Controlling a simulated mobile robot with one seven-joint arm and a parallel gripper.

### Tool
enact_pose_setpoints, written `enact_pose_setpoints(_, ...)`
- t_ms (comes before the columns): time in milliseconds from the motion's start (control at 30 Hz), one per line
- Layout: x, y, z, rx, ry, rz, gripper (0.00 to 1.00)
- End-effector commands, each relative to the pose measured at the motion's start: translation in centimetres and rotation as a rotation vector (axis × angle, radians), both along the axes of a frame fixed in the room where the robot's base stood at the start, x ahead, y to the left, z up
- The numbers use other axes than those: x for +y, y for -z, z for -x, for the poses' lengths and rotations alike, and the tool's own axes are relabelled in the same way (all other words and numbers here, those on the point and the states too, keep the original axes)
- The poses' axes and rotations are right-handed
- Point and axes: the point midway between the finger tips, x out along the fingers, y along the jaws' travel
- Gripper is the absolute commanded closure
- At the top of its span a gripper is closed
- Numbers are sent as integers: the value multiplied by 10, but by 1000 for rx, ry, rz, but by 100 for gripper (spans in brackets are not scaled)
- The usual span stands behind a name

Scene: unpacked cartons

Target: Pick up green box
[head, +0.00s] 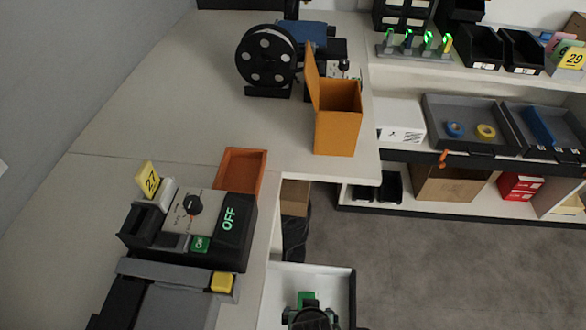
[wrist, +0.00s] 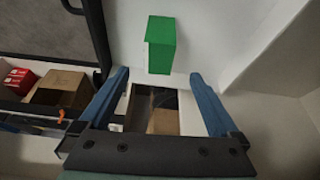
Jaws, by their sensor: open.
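The green box (wrist: 160,45) stands on a white surface in the upper middle of the wrist view. In the head view the green box (head: 307,297) shows as a small patch at the bottom, inside a white bin with a dark rim (head: 343,283). A dark part of my arm covers the rest of it. My gripper (wrist: 160,75) is open, with its two blue fingers apart and nothing between them. In the wrist view the box lies just beyond the fingertips, between their lines, and looks apart from both.
A white bench (head: 115,125) holds a black control box (head: 235,225), an orange tray (head: 241,172), an open orange carton (head: 338,118) and a black reel (head: 267,57). A shelf with grey trays (head: 430,100) stands at right. The grey floor (head: 450,265) is clear.

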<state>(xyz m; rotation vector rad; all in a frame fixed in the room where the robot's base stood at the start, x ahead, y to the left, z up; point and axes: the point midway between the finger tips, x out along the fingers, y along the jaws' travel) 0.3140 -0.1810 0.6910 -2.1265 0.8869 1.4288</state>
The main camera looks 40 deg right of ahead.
Motion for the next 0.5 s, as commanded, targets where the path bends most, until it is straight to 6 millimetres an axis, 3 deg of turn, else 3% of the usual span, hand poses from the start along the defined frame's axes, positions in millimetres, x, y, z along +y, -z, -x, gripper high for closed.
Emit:
enact_pose_setpoints(300, -15, 51, -15, -1, 0, 1, 3)
enact_pose_setpoints(500, -21, 68, -21, -3, -1, 2, 3)
